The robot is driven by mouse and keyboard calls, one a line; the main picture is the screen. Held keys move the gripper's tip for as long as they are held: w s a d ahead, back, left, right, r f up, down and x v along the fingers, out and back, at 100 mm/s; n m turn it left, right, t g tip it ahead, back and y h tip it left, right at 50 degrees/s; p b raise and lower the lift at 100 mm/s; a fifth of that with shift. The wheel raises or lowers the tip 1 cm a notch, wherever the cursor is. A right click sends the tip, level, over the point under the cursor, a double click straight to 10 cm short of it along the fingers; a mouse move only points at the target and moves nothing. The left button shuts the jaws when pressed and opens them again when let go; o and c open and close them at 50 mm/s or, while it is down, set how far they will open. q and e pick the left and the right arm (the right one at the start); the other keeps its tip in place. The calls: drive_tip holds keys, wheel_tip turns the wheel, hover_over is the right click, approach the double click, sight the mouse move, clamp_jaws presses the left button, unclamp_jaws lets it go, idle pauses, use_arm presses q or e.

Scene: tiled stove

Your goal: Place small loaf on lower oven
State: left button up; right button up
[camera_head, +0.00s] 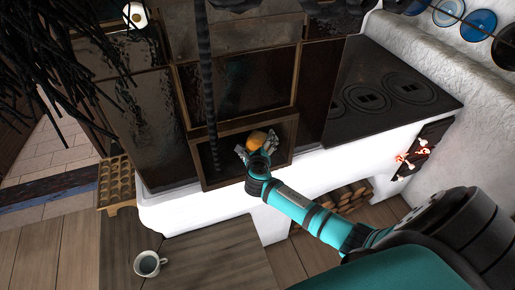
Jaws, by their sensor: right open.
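The small loaf (256,139), golden brown and rounded, shows at the lower oven (210,183), a square wooden-framed opening in the dark tiled stove. My right gripper (257,147) reaches into this opening. Its jaws are open, with one finger on each side of the loaf. The gripper hides the near side of the loaf, so I cannot tell whether the loaf touches the oven floor or the fingers. My left gripper is not in view.
A dark cooktop (390,92) lies right of the oven, above a white plastered base (200,212). A wooden rack with holes (117,181) stands at the left. A white mug (148,263) stands at the lower left. Firewood (345,194) fills a niche below.

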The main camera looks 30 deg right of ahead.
drive_tip(key=v, duration=1.2)
drive_tip(key=shift+p, duration=0.35)
drive_tip(key=s+a+f+m+g+y, duration=0.1)
drive_tip(key=s+f+m+g+y, duration=0.1)
drive_tip(key=s+f+m, duration=0.65)
drive_tip(key=s+a+f+m+g+y, duration=0.1)
drive_tip(key=s+f+m+g+y, duration=0.2)
drive_tip(key=f, duration=1.1)
drive_tip(key=s+a+f+m+g, duration=0.1)
drive_tip(key=s+f+m+g, duration=0.1)
drive_tip(key=s+f+m, duration=0.55)
drive_tip(key=s+a+f+m+g+y, duration=0.1)
drive_tip(key=s+a+f+m, duration=0.1)
drive_tip(key=s+f+m, duration=0.5)
drive_tip(key=s+a+f+m+g+y, duration=0.1)
drive_tip(key=s+f+m, duration=0.5)
drive_tip(key=s, duration=1)
drive_tip(key=shift+s+a+f+m+g+y, duration=0.4)
drive_tip(key=shift+a+g, duration=0.25)
drive_tip(key=shift+g, duration=0.15)
